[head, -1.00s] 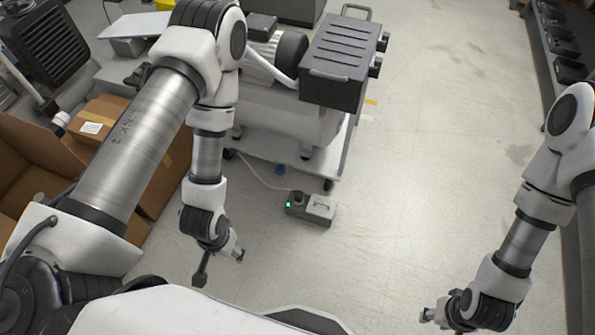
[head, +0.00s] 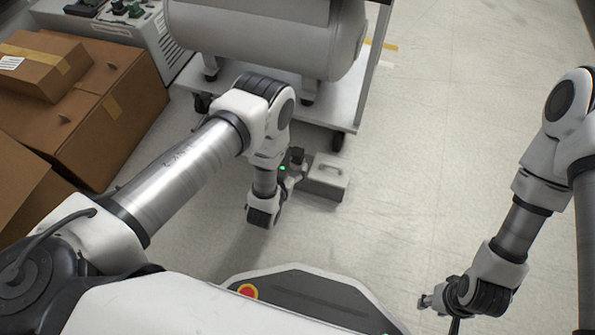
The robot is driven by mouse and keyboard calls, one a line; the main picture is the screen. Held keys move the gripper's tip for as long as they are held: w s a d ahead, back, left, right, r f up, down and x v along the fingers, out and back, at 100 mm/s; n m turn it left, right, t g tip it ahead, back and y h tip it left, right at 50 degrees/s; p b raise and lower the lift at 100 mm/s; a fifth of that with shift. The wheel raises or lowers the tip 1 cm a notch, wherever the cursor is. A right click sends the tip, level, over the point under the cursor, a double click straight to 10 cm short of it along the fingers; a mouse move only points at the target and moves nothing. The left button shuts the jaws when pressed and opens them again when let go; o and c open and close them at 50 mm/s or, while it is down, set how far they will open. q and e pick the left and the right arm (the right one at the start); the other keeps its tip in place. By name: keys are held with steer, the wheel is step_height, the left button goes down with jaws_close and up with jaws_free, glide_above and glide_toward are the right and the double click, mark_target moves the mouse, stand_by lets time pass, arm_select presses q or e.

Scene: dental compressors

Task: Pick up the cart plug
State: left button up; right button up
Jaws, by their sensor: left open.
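The cart plug (head: 297,155) appears as a small dark block at the left end of a grey outlet box (head: 325,176) on the floor. A small green light shows beside it. My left gripper (head: 293,174) is open, right at the plug's end of the box, and partly overlaps it in the head view. Whether its fingers touch the plug cannot be told. My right gripper (head: 427,302) is low at the right, far from the box; its jaws are too small to read.
The white cart (head: 348,97) with a grey compressor tank (head: 270,38) stands just behind the box on dark casters. Cardboard boxes (head: 120,120) are stacked at the left. The floor (head: 450,150) to the right is clear.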

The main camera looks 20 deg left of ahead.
mark_target(296, 156)
arm_select(q)
steer(key=b+x, duration=0.5)
steer(key=x, duration=0.2)
steer(key=shift+w+a+f, duration=0.1)
steer(key=shift+w+f, duration=0.15)
steer(key=shift+f, duration=0.1)
steer(key=shift+w+r, duration=0.1)
steer(key=shift+r, duration=0.05)
steer(key=c, duration=1.3)
